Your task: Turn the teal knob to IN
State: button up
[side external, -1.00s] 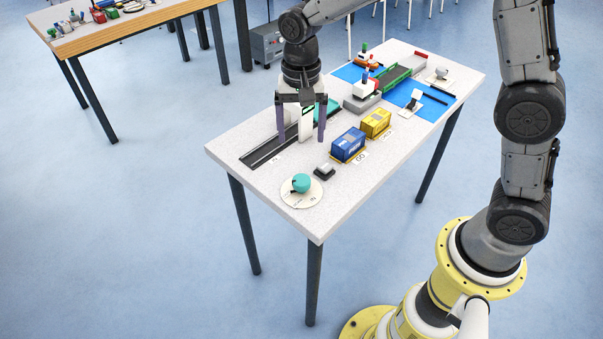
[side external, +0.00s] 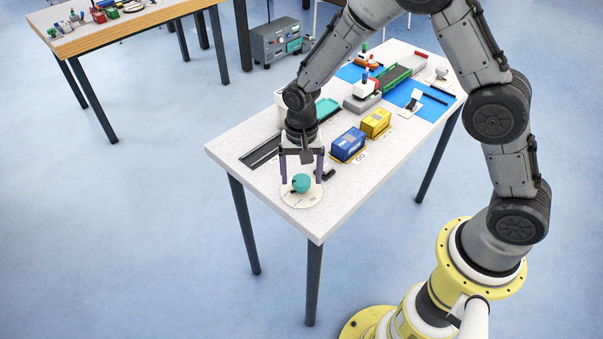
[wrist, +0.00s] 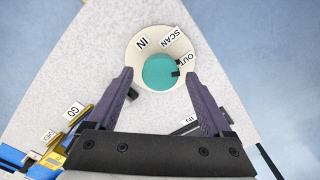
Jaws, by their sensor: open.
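The teal knob (side external: 300,184) sits on a round cream dial plate (side external: 303,200) near the table's front left corner. In the wrist view the teal knob (wrist: 158,73) has a dark pointer mark on its right side, facing near the OUT label (wrist: 187,61). The SCAN label (wrist: 171,38) and the IN label (wrist: 142,43) also show on the plate. My gripper (side external: 301,181) points down at the knob, fingers apart and empty. In the wrist view its fingertips stand left and right of the knob, with gaps; their exact height above the plate is unclear.
A small dark block (side external: 328,173) lies close to the right finger. Blue (side external: 348,145) and yellow (side external: 376,123) containers stand farther right. A dark track (side external: 262,153) runs behind the gripper. The table edge is close in front of the dial.

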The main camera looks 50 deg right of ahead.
grip_shut()
dwell(0.4)
jog(key=shift+n, duration=0.3)
jog(key=n, duration=0.5)
jog(key=shift+a+n, duration=0.1)
jog(key=shift+n, duration=0.2)
jog(key=n, duration=0.6)
jog(key=shift+a, duration=0.15)
jog(key=n, duration=0.5)
jog(key=shift+n, duration=0.4)
jog(key=n, duration=0.5)
jog(key=shift+s+a+n, duration=0.1)
jog(key=shift+n, duration=0.3)
